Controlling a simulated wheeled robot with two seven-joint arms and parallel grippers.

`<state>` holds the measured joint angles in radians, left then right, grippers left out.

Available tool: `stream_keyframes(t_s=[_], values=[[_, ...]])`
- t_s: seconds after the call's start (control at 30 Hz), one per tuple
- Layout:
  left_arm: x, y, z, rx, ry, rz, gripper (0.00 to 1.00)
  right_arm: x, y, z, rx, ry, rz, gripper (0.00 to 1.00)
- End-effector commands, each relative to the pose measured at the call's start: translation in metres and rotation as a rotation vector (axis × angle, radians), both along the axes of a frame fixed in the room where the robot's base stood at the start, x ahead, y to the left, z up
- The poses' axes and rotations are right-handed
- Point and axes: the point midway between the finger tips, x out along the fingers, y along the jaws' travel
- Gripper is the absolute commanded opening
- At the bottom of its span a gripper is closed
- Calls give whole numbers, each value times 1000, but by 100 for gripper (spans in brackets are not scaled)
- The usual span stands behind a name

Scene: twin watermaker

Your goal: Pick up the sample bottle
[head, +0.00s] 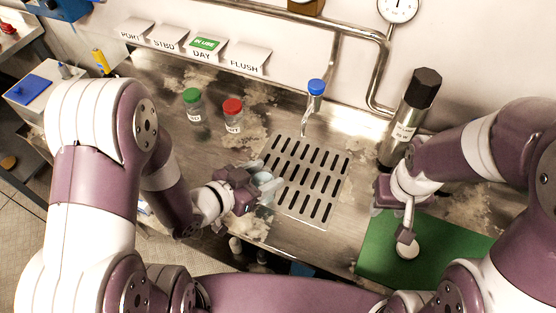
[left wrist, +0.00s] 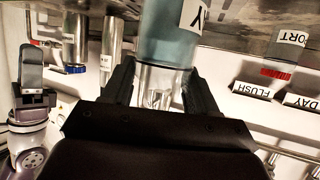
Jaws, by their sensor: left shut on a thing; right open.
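The sample bottle (head: 266,184), clear and pale blue, is between the fingers of my left gripper (head: 262,186), beside the left edge of the drain grille in the head view. In the left wrist view the bottle (left wrist: 170,40) stands between the two dark fingers (left wrist: 160,88), which are shut on it. A white label ending in "Y" shows on it. Its far end is cut off by the frame, and I cannot tell whether it touches the bench. My right gripper (head: 378,207) is open beside the green mat, its fingertips partly hidden.
A green-capped bottle (head: 193,105) and a red-capped bottle (head: 233,116) stand at the back left. A blue-topped spout (head: 315,95) hangs over the slotted grille (head: 326,178). A dark-topped metal cylinder (head: 410,115) stands right.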

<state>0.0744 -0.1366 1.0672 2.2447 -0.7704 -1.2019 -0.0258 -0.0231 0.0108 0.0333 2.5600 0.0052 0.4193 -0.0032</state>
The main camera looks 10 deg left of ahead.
Motion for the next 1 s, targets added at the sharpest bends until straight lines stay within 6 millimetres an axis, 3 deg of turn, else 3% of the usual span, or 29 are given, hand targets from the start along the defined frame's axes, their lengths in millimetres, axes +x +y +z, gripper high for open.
stream_keyframes(t_s=[0.3,0.53,1.0], values=[[-30,25,1,-2,0,4,17,0,0,6,0,0,0,43],[-41,36,0,1,1,2,17,0,0,8,0,0,0,43],[-47,29,11,0,-1,-50,17,0,0,18,0,0,0,43]])
